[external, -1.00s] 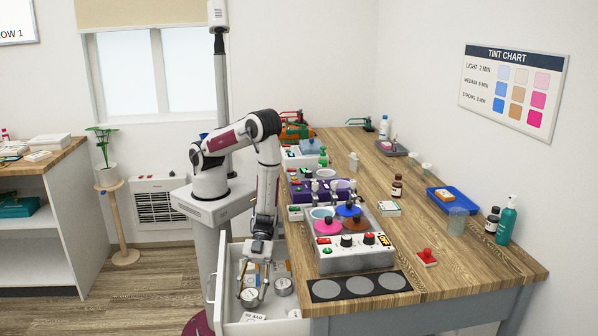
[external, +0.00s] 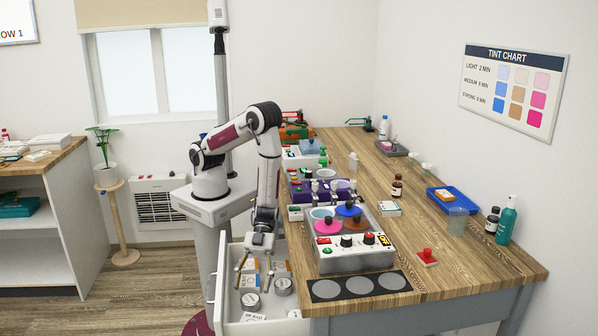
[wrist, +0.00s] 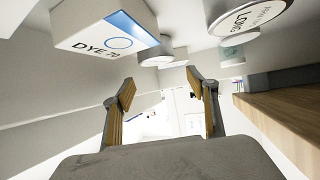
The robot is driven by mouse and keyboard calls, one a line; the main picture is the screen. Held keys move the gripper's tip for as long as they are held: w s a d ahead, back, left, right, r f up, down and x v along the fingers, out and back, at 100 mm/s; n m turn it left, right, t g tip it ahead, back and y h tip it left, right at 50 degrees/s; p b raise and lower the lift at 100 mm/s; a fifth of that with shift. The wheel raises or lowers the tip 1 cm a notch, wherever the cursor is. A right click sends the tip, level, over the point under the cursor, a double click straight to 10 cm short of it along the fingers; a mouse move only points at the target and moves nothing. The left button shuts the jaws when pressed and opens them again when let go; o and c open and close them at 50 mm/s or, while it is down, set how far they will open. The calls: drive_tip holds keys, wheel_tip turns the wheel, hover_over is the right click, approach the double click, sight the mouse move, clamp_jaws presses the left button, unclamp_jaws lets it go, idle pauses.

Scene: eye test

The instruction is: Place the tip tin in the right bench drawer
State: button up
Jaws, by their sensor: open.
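The right bench drawer (external: 222,284) is pulled out at the bench's near end. Two round grey tins lie in it: a left tin (external: 250,301) and a right tin (external: 283,286). I cannot read "tip" on either. My gripper (external: 253,281) is open and empty over the drawer, its fingers just above the left tin and apart from it. In the wrist view, my open fingers (wrist: 165,92) have nothing between them. That view also shows a round tin lettered "LONG" (wrist: 245,14) and another round tin (wrist: 156,53).
A white box marked "DYE 70" (wrist: 105,28) is near my fingers in the wrist view. Boxes (external: 250,275) and a white labelled packet (external: 252,317) share the drawer. The wooden bench top (external: 440,285) stands close on the right, with a control unit (external: 350,252) near its edge.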

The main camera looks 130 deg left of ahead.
drive_tip(key=v, duration=0.3)
drive_tip(key=shift+a+r, duration=0.15)
drive_tip(key=shift+a, duration=0.1)
wheel_tip(320, 180, up, 7)
idle(0.4)
drive_tip(key=shift+d, duration=0.15)
idle(0.7)
